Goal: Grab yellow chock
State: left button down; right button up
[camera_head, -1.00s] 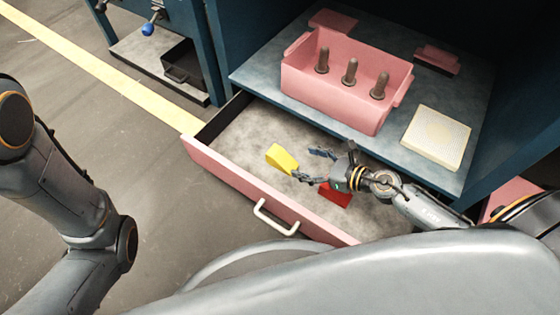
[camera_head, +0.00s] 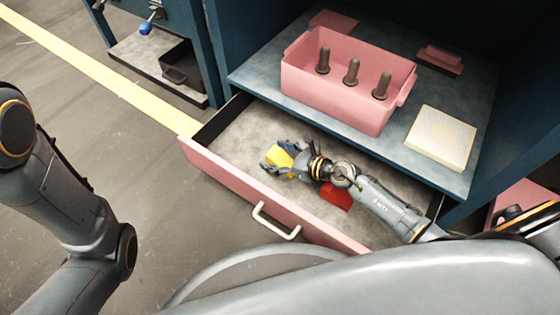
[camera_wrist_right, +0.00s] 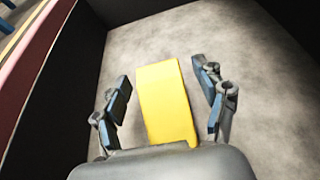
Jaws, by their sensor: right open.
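The yellow chock (camera_head: 279,157) lies on the floor of the open drawer, partly covered by my right gripper (camera_head: 273,157) in the head view. In the right wrist view the yellow chock (camera_wrist_right: 167,100) lies between the two open fingers of my right gripper (camera_wrist_right: 162,88). A gap shows between each finger and the chock. The red chock (camera_head: 337,194) lies in the drawer below my right wrist, partly hidden by it. My left arm is at the left edge; its gripper is out of the picture.
The pink-fronted drawer (camera_head: 225,173) has a white handle (camera_head: 272,221). Above it, a shelf holds a pink bin (camera_head: 335,95) with three dark pegs, and a cream block (camera_head: 440,138). The drawer's dark wall (camera_wrist_right: 75,60) runs close to my right gripper's left side.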

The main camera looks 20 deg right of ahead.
jog(key=shift+c, duration=0.2)
jog(key=c, duration=1.3)
jog(key=shift+c, duration=0.2)
jog(key=shift+r, duration=0.1)
